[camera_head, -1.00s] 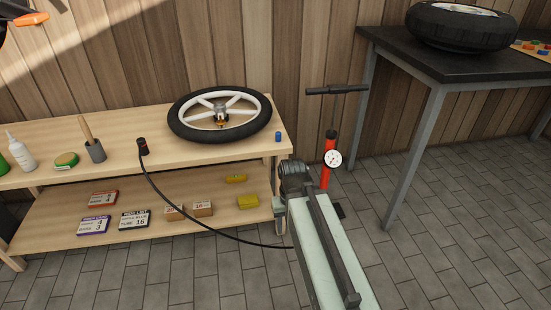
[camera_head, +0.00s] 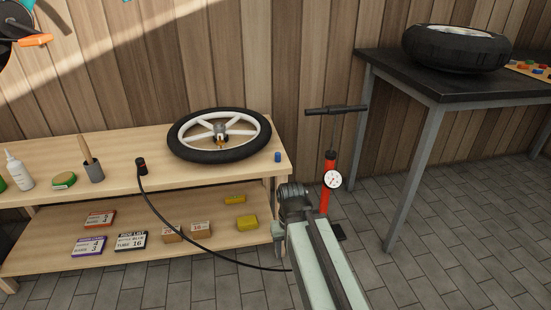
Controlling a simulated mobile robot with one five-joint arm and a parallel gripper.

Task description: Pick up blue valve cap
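The blue valve cap (camera_head: 278,157) is a small blue cylinder standing on the wooden workbench top (camera_head: 120,148), near its right end. It is just right of the spoked wheel (camera_head: 184,147) with the black tyre. My arm reaches in from the bottom of the picture, and its dark end is below and right of the cap, near the bench's right end. My gripper (camera_head: 279,240) shows only in small part there, apart from the cap. Its fingertips are too small and hidden to tell whether they are open.
A red floor pump (camera_head: 326,190) with a gauge stands right of the bench. Its black hose (camera_head: 185,238) runs across the bench front to the top. A dark table (camera_head: 440,85) with a tyre stands at the right. Boxes and yellow items sit on the lower shelf.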

